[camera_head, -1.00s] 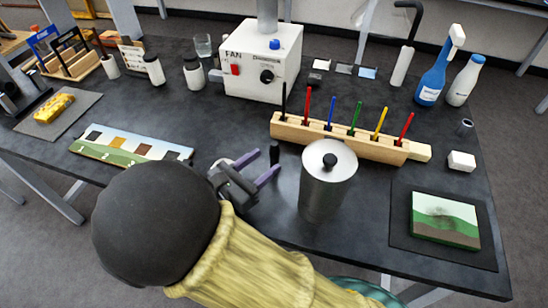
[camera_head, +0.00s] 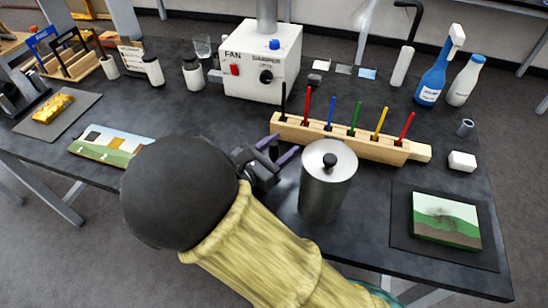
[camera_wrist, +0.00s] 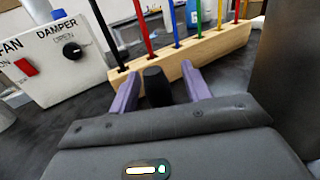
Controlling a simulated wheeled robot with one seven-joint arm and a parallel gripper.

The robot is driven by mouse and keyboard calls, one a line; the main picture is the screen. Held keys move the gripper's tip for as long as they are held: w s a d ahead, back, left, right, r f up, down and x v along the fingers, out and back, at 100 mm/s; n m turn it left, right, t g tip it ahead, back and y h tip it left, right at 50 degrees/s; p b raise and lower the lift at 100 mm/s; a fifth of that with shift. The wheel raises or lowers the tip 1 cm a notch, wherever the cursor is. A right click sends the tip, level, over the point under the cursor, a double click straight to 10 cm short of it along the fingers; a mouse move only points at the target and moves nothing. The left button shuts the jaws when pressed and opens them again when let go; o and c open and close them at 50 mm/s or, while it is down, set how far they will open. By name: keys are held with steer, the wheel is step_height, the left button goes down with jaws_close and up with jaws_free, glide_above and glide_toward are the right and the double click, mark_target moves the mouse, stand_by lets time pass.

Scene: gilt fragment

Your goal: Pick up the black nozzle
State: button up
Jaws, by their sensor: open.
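The black nozzle (camera_wrist: 156,88) is a small dark upright cylinder standing on the black table in the wrist view. In the head view the nozzle (camera_head: 273,150) is small and partly hidden by my gripper. My gripper (camera_head: 280,147) has purple fingers and is open, low over the table. In the wrist view my gripper (camera_wrist: 159,75) has one finger on each side of the nozzle. I cannot tell whether either finger touches it.
A wooden rack (camera_head: 345,140) with several coloured tools stands just behind the nozzle. A metal canister (camera_head: 325,190) with a black knob stands close on the right. A white fan box (camera_head: 262,65) is at the back. A landscape panel (camera_head: 105,146) lies at left.

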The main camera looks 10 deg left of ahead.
steer(key=shift+c, duration=0.2)
stand_by(0.3)
jaws_close()
step_height(320, 180, up, 10)
steer(key=p, duration=0.2)
stand_by(0.4)
